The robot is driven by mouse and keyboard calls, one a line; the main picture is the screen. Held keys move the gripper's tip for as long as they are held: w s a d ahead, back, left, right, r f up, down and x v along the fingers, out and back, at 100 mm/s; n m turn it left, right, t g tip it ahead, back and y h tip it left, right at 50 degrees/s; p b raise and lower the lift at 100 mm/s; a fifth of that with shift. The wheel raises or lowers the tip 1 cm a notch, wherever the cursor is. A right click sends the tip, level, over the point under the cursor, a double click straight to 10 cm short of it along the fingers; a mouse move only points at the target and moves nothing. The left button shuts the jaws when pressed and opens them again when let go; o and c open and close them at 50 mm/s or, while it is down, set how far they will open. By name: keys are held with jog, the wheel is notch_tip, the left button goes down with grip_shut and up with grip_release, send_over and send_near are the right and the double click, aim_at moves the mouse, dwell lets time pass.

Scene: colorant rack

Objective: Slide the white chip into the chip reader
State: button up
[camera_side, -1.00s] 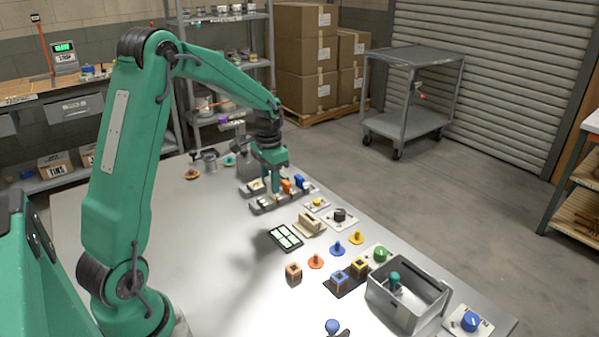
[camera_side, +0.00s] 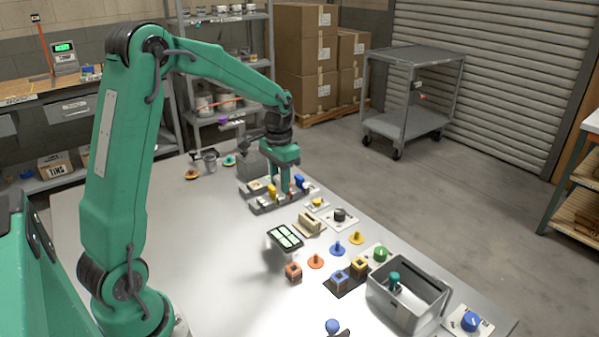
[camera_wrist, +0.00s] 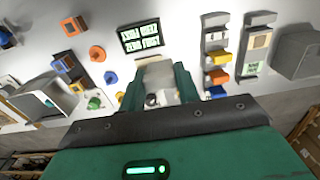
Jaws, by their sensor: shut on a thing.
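My gripper (camera_side: 283,184) is upright above the rack (camera_side: 263,207) at the far end of the table. In the wrist view, its green fingers (camera_wrist: 160,86) are shut on a small pale piece (camera_wrist: 165,96), which I take for the white chip; the fingers partly hide it. In the side view I cannot make the chip out clearly. The chip reader, a beige block with a slot (camera_side: 311,222), stands on the table, to the right of and nearer than my gripper. In the wrist view, the beige block (camera_wrist: 156,71) shows just beyond the fingers.
Yellow, orange and blue pieces stand in the rack around my gripper. A dark-framed panel with pale writing (camera_side: 285,237) lies left of the reader. A black knob (camera_side: 340,214) is to its right. Coloured pegs, blocks and an open grey bin (camera_side: 372,288) fill the table's near right.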

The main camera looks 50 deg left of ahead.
jog(key=w+d, duration=0.3)
jog(key=w, duration=0.3)
jog(key=shift+w+d+f, duration=0.35)
jog(key=shift+d, duration=0.05)
jog(key=shift+f, duration=0.25)
jog(key=shift+f, duration=2.65)
jog(key=shift+f, duration=1.9)
jog(key=shift+r, duration=0.2)
jog(key=shift+r, duration=1.2)
jog(key=shift+r, duration=0.2)
